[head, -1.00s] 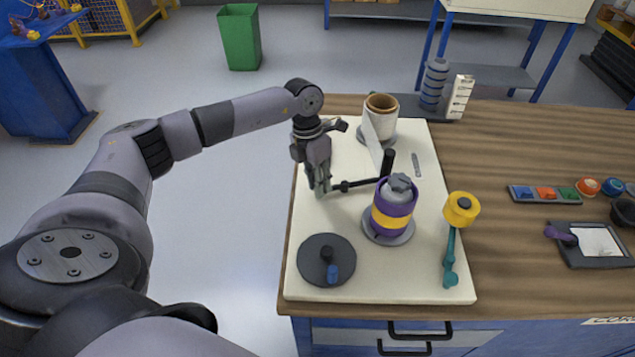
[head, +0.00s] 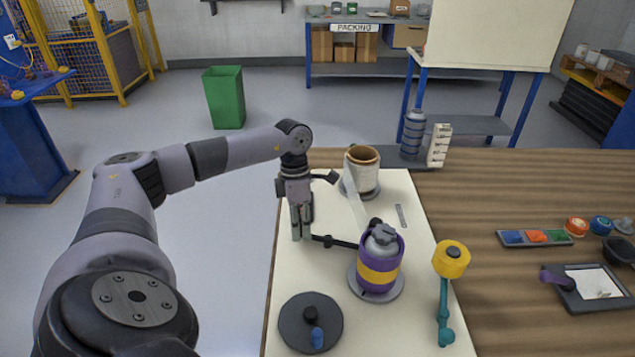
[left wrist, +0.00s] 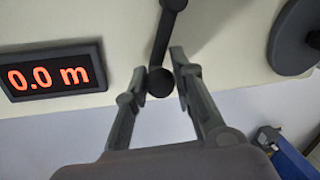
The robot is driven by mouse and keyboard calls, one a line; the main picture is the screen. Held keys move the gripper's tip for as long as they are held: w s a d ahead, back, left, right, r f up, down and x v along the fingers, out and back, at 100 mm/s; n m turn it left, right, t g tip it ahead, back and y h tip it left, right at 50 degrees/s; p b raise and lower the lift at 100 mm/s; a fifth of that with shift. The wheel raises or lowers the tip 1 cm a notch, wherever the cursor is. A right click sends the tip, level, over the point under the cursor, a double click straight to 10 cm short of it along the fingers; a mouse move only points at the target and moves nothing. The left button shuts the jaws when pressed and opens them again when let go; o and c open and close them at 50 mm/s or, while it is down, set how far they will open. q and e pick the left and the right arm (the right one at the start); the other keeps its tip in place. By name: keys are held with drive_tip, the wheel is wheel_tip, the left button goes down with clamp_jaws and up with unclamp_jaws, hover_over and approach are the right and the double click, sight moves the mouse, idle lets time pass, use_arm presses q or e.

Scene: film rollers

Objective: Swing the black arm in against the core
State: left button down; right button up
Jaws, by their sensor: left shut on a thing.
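The black arm (head: 336,242) lies low over the cream board, its outer end held at the left and its other end reaching the core. The core (head: 378,270) is wrapped in purple and yellow and stands on a grey disc. My left gripper (head: 301,232) points down at the board's left side. In the left wrist view the gripper (left wrist: 160,84) is shut on the black arm's round end (left wrist: 160,80). The black upright roller at the arm's inner end (head: 375,222) is mostly hidden behind the core; I cannot tell whether they touch.
A brown-and-white roll (head: 361,172) stands behind. A yellow roller (head: 452,259) on a teal arm (head: 443,311) is at right. A black disc with a blue knob (head: 310,322) lies in front. A display (left wrist: 57,75) reads 0.0 m.

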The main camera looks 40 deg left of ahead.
use_arm(q)
drive_tip(key=shift+w+a, duration=0.1)
idle(0.4)
drive_tip(key=c, duration=1.3)
unclamp_jaws()
drive_tip(key=shift+c, duration=0.2)
wheel_tip(320, 180, up, 12)
drive_tip(key=w+a, duration=0.1)
drive_tip(key=a, duration=0.1)
drive_tip(key=shift+w, duration=0.15)
drive_tip(key=shift+f, duration=0.1)
